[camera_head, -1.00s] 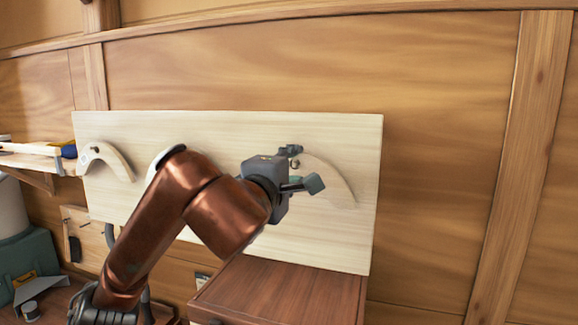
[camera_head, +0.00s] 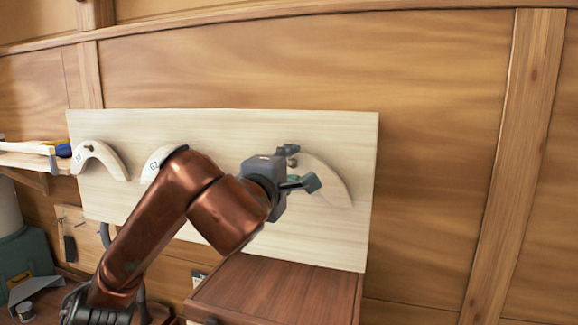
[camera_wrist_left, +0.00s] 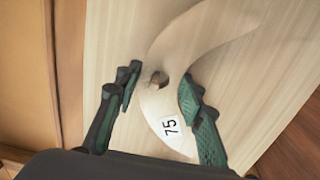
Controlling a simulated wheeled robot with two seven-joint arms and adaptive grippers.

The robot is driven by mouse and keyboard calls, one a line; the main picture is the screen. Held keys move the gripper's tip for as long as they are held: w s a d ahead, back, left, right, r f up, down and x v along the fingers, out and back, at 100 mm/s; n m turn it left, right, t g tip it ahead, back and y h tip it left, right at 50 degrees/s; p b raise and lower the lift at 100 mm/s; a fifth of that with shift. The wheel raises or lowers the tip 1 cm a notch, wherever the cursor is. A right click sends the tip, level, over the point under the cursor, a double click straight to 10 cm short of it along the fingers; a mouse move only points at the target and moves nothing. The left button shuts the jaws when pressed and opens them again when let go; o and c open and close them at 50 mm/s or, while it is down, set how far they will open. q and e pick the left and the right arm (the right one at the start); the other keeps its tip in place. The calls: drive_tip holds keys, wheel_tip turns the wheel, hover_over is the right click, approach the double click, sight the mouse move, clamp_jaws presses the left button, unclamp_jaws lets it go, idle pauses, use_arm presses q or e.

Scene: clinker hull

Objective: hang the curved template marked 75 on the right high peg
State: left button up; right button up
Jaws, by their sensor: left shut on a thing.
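The pale curved template marked 75 (camera_wrist_left: 172,112) lies against the pale board (camera_wrist_left: 110,35) in the left wrist view, its 75 label towards my wrist. It also shows in the head view (camera_head: 328,180), at the board's right side, partly behind my gripper. A round wooden peg end (camera_wrist_left: 158,78) shows at the template between my fingers; I cannot tell whether it passes through a hole. My left gripper (camera_head: 301,166) is shut on the template, with one green finger pad on each side in the wrist view. My right gripper is not in view.
Two other curved templates hang on the board's left (camera_head: 100,158) and middle (camera_head: 160,160), the middle one partly behind my arm. A dark red wooden cabinet (camera_head: 275,290) stands below the board. A shelf (camera_head: 30,160) with tools is at far left.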

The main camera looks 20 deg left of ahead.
use_arm(q)
drive_tip(key=o, duration=1.3)
drive_tip(key=shift+o, duration=0.2)
